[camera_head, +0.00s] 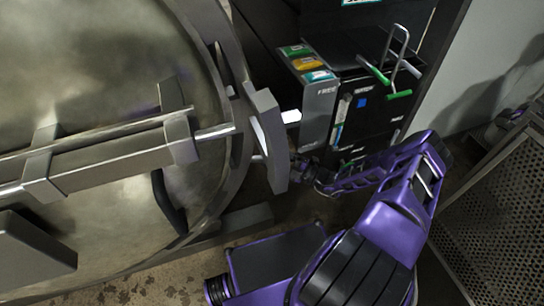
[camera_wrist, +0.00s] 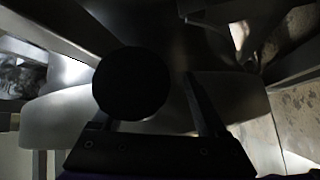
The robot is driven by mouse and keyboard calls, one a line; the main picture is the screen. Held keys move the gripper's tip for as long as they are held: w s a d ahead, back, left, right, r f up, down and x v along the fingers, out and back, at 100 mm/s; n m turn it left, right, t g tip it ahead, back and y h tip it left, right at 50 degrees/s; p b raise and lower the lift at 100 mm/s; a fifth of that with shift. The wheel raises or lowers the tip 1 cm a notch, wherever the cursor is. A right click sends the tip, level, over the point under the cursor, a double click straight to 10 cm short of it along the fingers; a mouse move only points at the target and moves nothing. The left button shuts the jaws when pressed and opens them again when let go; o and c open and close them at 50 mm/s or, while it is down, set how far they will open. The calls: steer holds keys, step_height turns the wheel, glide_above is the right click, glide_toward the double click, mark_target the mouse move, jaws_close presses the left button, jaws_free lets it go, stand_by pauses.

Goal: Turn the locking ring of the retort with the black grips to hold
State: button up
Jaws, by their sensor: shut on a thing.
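The retort's large round metal door (camera_head: 90,80) fills the left of the head view, with the grey locking ring (camera_head: 206,25) curving around its right edge. A black curved bar (camera_head: 168,205) shows low on the door. My gripper (camera_head: 300,170) is at the ring's right side, just right of a thick grey angled block (camera_head: 270,140) that partly hides it. In the wrist view, a round black grip (camera_wrist: 130,83) is seen end-on at my gripper (camera_wrist: 155,115), which is shut on it. The grip covers much of the left finger.
A control box with green, orange and blue buttons (camera_head: 306,62) stands close above my gripper. Wire handles with green grips (camera_head: 395,70) are beside it. A perforated metal panel (camera_head: 500,210) is at the right. Stained floor (camera_head: 130,290) shows below the door.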

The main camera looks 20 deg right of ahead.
stand_by(0.4)
steer(key=v, duration=1.7)
steer(key=shift+s, duration=0.2)
steer(key=shift+d+f, duration=0.1)
steer(key=shift+f, duration=0.05)
